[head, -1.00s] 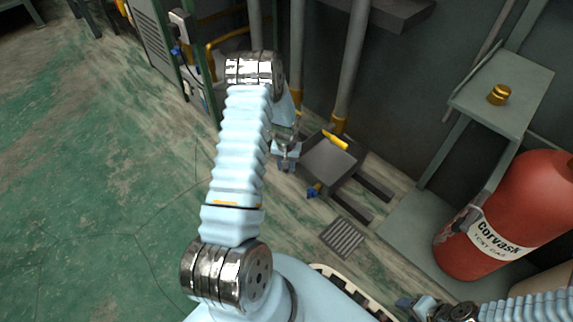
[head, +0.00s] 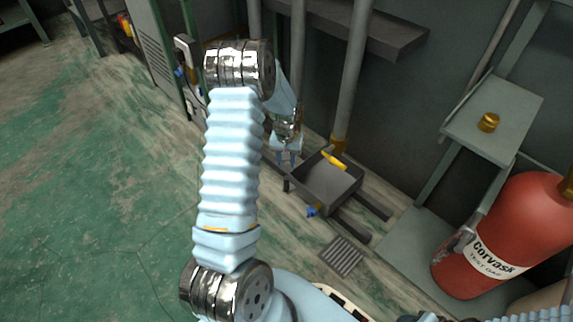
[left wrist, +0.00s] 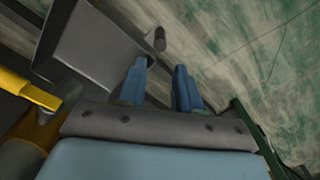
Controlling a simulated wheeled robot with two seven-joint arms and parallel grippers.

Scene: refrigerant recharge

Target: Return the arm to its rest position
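My left arm comes up from the bottom of the head view and bends over at its top joint. Its gripper (head: 287,158) points down at the upper left corner of a dark platform scale-like cart (head: 328,190). In the left wrist view the two blue fingers (left wrist: 162,82) stand apart with nothing between them. The cart's dark body (left wrist: 92,45) lies beside them there. My right arm (head: 525,315) shows only as a sliver at the bottom right edge, and its fingers are mostly cut off by the frame.
A red gas cylinder (head: 510,235) stands at right, below a shelf (head: 510,105) with a brass cap (head: 488,122). Grey pipes (head: 352,75) rise behind. Green floor (head: 100,180) at left is clear.

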